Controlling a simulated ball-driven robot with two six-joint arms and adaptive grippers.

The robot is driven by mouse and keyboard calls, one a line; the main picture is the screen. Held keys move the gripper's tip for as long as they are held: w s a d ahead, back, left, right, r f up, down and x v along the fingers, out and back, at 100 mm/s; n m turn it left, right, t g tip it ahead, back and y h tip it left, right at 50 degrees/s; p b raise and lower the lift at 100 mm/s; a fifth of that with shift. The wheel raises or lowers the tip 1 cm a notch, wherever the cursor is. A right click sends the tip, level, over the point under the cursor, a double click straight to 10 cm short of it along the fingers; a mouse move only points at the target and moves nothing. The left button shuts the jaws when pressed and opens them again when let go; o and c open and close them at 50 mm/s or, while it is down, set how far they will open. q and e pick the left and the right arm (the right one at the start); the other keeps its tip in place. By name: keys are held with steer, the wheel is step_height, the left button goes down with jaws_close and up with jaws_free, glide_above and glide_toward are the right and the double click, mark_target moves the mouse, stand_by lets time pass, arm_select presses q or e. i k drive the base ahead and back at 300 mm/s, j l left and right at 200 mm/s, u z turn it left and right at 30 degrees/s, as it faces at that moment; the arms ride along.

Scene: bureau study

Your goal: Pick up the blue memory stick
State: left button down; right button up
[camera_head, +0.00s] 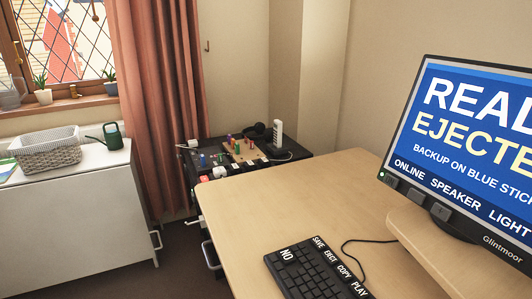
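Several small coloured items stand on the dark cabinet (203,177) beyond the desk's far left corner. A small blue item (203,160) is near the left part of its top; it is too small to tell whether it is the blue memory stick. Other red, purple and yellow pieces stand on a tan board (243,152) there. The monitor (470,150) at the right reads in part "BACKUP ON BLUE STICK". Neither of my grippers is in view.
The wooden desk (270,205) has a wide bare area. A black keyboard (312,272) with labelled keys lies at its front. A white cabinet (70,220) at left bears a basket (46,152) and a green watering can (112,136). Dark floor shows between the cabinets.

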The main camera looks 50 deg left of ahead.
mark_target(202, 158)
steer(key=u, duration=1.9)
